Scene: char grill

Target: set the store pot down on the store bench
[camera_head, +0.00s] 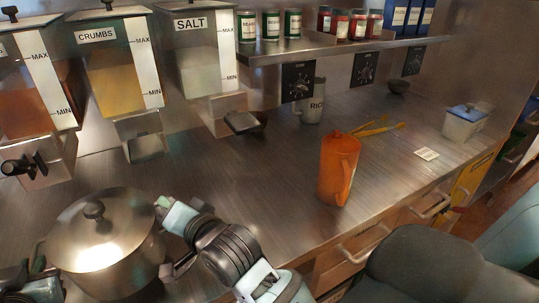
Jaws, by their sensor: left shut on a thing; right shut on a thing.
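The store pot (104,245) is a large steel pot with a domed lid and a dark knob, in the lower left of the head view. It looks upright. My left gripper (39,266) is at the pot's left side, shut on its handle and partly cut off by the frame. My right gripper (166,236) is at the pot's right side, shut on the handle there, which the fingers hide. The store bench (235,185) is the brushed steel worktop around and behind the pot. I cannot tell whether the pot's base touches it.
Dispensers marked CRUMBS (108,75) and SALT (200,65) hang behind the pot. An orange jug (338,172) stands right of centre, with a grey RICE jug (312,105) behind it. The bench between pot and orange jug is clear.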

